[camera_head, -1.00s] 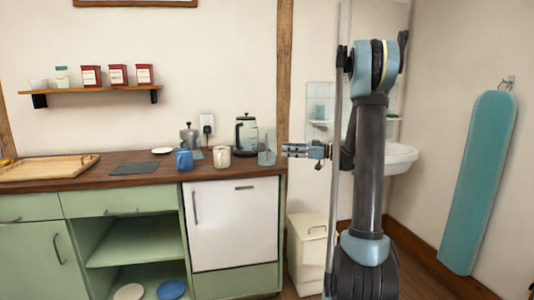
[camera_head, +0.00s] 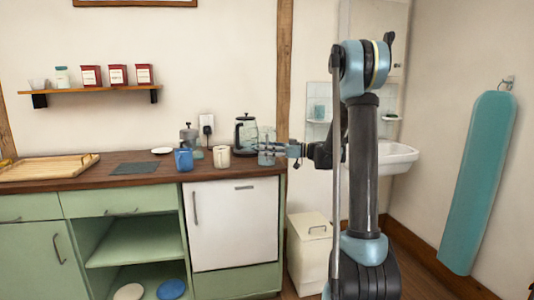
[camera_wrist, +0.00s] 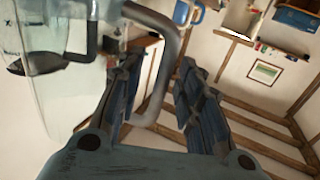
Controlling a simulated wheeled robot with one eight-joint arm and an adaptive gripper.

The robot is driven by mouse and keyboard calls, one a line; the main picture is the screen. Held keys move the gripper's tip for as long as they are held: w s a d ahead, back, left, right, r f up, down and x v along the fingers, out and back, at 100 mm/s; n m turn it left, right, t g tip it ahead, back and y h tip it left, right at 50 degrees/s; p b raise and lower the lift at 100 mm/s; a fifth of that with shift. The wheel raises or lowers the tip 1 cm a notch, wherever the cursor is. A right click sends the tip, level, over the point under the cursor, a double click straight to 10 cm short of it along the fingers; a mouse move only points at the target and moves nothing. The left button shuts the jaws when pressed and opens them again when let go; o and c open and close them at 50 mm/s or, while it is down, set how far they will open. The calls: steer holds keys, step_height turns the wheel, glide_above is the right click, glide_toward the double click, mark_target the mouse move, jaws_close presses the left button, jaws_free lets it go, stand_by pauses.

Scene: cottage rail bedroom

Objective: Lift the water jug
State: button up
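The water jug (camera_head: 266,135) is a clear glass jug standing upright near the right end of the wooden counter. In the wrist view its glass body (camera_wrist: 45,95) fills the left side, and its grey looped handle (camera_wrist: 174,62) passes between my fingers. My gripper (camera_head: 270,148) is at the jug's right side, level with its middle. In the wrist view, my gripper (camera_wrist: 158,66) is open, with a finger on each side of the handle and a gap between them. Whether either finger touches the handle I cannot tell. My fingers hide part of the jug in the head view.
A glass kettle (camera_head: 246,135) with dark parts stands close behind and left of the jug. A cream mug (camera_head: 221,157), a blue mug (camera_head: 183,159) and a grey pot (camera_head: 189,138) stand further left. A cream bin (camera_head: 309,250) is on the floor below.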

steer(key=shift+c, duration=0.5)
jaws_close()
steer(key=shift+r, duration=0.15)
